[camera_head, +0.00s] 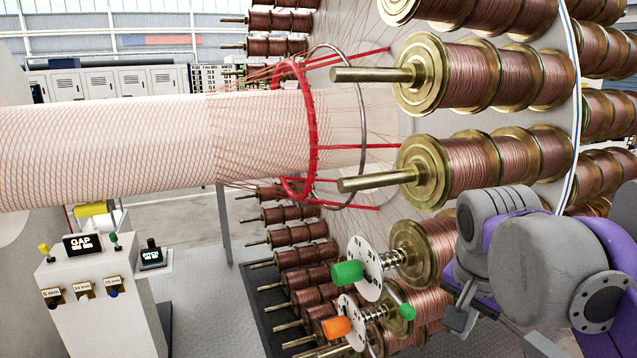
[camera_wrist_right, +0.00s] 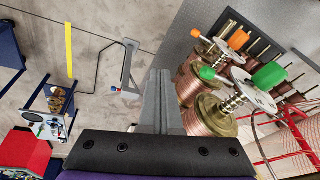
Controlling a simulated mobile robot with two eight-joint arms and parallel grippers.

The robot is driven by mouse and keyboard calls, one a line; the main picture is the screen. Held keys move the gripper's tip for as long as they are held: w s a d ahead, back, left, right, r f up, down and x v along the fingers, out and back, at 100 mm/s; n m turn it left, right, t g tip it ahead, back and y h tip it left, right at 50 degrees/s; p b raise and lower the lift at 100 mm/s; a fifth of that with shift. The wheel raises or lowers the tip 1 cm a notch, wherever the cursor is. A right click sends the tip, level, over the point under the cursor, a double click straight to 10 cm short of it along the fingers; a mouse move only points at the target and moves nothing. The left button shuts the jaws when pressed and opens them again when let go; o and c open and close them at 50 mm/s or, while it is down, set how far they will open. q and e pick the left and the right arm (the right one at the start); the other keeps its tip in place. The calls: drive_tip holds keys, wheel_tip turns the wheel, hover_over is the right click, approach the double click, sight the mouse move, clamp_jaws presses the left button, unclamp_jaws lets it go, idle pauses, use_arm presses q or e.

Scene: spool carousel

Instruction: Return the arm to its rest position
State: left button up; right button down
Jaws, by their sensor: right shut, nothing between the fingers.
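My right arm (camera_head: 545,255), grey and purple, reaches in from the right edge of the head view, in front of the lower right spools. My right gripper (camera_head: 459,318) is partly hidden by its own wrist, beside the lowest copper spools. In the right wrist view its fingers (camera_wrist_right: 157,98) are together with nothing between them. They point past a copper spool (camera_wrist_right: 210,115) at their right; I cannot tell how wide the gap is. My left gripper is not in view.
Brass-flanged spools (camera_head: 480,75) fill the carousel at right. Two lower spindles carry a green knob (camera_head: 347,272) and an orange knob (camera_head: 337,326). A red ring (camera_head: 312,130) surrounds the wire-wrapped tube (camera_head: 120,140). A GAP console (camera_head: 95,300) stands lower left; floor shows between.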

drive_tip(key=s+a+f+n+t, duration=0.1)
drive_tip(key=s+f+n, duration=0.2)
drive_tip(key=f, duration=0.6)
drive_tip(key=s+a+f+n+t+y, duration=0.1)
drive_tip(key=s+f+n, duration=0.2)
drive_tip(key=f, duration=0.6)
drive_tip(key=s+a+f+n+t, duration=0.1)
drive_tip(key=s+a+f+n, duration=0.1)
drive_tip(key=f, duration=0.8)
drive_tip(key=shift+s+n, duration=0.45)
drive_tip(key=shift+n, duration=0.35)
drive_tip(key=shift+s+a+f, duration=0.1)
